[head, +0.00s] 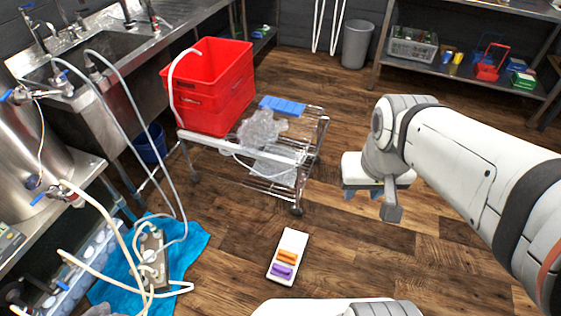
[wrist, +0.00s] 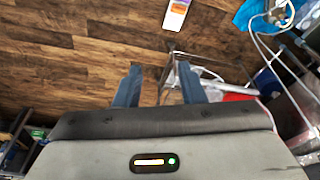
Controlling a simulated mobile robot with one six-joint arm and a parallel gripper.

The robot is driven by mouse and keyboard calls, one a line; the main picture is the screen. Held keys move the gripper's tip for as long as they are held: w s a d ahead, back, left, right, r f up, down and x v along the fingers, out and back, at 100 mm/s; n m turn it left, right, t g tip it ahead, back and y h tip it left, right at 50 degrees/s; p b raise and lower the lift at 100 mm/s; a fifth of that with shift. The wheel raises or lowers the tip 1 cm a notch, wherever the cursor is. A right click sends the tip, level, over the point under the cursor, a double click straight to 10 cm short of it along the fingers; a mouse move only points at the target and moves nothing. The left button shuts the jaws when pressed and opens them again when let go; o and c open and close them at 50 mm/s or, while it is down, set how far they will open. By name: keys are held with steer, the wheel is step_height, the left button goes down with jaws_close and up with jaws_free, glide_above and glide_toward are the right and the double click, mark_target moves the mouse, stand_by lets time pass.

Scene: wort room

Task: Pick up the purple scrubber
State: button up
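The purple scrubber (head: 282,271) lies on a white tray (head: 297,239) on the wood floor, in the lower middle of the head view. An orange scrubber (head: 287,257) lies just behind it on the same tray. In the wrist view the tray (wrist: 175,18) shows at the top edge with the orange scrubber (wrist: 180,7) on it; the purple one is cut off or too small to make out. My gripper (head: 362,194) is above the floor, up and to the right of the tray. In the wrist view its two fingers (wrist: 160,82) are apart with nothing between them.
A wire cart (head: 296,160) with a red crate (head: 226,75) and clear plastic stands behind the tray. A blue cloth (head: 196,243) with a hose-fitted pump (head: 153,258) lies to the left. Floor right of the tray is clear.

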mark_target(282, 268)
steer(key=shift+w+a, duration=0.15)
steer(key=shift+w, duration=0.25)
